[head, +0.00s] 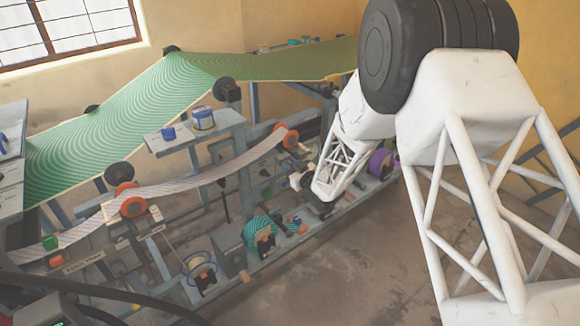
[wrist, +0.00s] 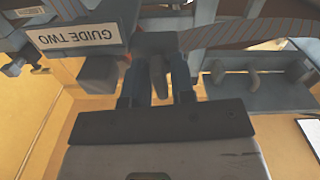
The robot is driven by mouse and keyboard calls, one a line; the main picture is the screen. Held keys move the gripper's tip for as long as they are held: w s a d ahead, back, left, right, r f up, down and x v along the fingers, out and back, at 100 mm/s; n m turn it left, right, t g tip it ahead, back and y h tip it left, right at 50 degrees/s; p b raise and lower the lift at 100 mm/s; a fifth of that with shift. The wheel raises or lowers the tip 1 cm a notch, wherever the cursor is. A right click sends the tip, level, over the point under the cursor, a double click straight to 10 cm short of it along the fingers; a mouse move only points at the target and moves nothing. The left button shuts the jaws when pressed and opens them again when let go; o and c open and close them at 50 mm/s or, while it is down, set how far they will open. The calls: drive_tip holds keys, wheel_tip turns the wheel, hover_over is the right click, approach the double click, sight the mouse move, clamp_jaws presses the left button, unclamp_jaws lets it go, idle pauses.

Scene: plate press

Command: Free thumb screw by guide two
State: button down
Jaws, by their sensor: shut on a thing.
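The guide two label (wrist: 80,38), white and upside down, shows at the upper left of the wrist view. Beside it, a dark grey thumb screw (wrist: 158,76) stands between the two fingers of my gripper (wrist: 157,88). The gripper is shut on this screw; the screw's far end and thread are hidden. In the head view my gripper (head: 319,207) is low at the press frame, at the end of my white arm. The screw is too small and covered to make out there.
A grey rail with several hooks or knobs (wrist: 250,80) lies right of the fingers. In the head view a purple roll (head: 381,163) is right of my gripper, and a teal striped roll (head: 260,232) is left. Green web (head: 130,115) runs above. Bare floor (head: 350,265) lies in front.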

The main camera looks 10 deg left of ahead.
drive_tip(key=n, duration=0.4)
drive_tip(key=shift+n, duration=0.4)
drive_tip(key=n, duration=0.4)
drive_tip(key=c, duration=1.2)
unclamp_jaws()
drive_tip(key=shift+s+d, duration=0.1)
drive_tip(key=shift+d, duration=0.05)
drive_tip(key=shift+v, duration=3.75)
